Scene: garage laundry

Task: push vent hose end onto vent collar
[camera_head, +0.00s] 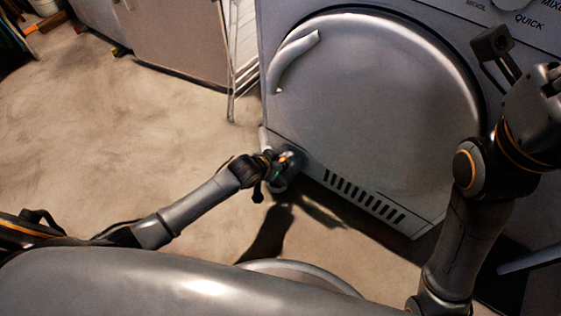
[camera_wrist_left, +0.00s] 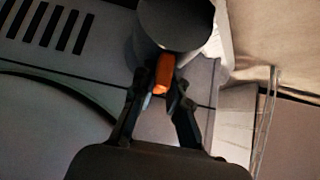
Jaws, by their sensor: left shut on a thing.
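My left gripper (camera_head: 280,160) is at the dryer's lower left corner. It is shut on a small orange tab (camera_wrist_left: 163,72), seen between its fingers in the left wrist view. The tab sits against a dark grey round piece (camera_wrist_left: 178,22), likely the vent hose end, which also shows in the head view (camera_head: 291,172) close to the dryer's front. Whether it touches the dryer or a collar I cannot tell. I cannot make out the vent collar. My right arm is raised at the right, in front of the dryer; its fingertips are not clear.
The grey dryer (camera_head: 375,110) has a large round door and a slotted vent grille (camera_head: 362,196) low on its front. A white wire rack (camera_head: 240,60) stands left of it, beside a cabinet (camera_head: 175,40). The concrete floor (camera_head: 110,140) at left is clear.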

